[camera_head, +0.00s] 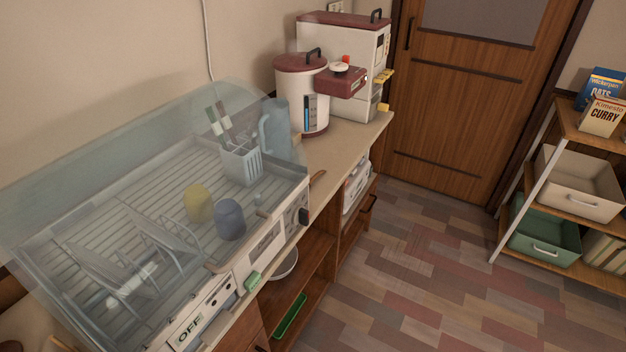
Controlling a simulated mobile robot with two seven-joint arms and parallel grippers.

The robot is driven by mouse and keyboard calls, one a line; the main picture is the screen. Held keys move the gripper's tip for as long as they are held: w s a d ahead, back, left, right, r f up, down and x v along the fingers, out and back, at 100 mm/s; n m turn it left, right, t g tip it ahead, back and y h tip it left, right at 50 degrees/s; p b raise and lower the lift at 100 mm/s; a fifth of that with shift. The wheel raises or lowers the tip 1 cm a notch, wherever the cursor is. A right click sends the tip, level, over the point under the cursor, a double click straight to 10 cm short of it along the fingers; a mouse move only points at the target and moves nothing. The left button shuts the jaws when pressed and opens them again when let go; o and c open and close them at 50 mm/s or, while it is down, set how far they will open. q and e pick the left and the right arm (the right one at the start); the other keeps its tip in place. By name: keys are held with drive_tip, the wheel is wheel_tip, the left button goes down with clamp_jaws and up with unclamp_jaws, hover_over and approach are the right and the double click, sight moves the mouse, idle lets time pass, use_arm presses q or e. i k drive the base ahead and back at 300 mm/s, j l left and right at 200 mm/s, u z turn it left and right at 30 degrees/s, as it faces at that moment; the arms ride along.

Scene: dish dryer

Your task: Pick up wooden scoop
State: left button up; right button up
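Neither of my grippers is in view.
The dryer holds a yellow cup (199,204), a blue-grey cup (230,219), plates and a utensil holder (241,163) under a clear cover (100,150). A rice cooker (300,85) and white dispenser (345,45) stand behind. The floor (420,270) is clear up to the shelf (520,200).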

sight(314, 177)
drive_tip(key=u, duration=0.75)
drive_tip(key=i+l+u, duration=0.15)
drive_tip(key=l+u, duration=0.25)
drive_tip(key=i+l+u, duration=0.15)
drive_tip(key=u, duration=0.2)
drive_tip(key=l+u, duration=0.8)
drive_tip(key=i+l, duration=0.05)
drive_tip(key=l, duration=0.05)
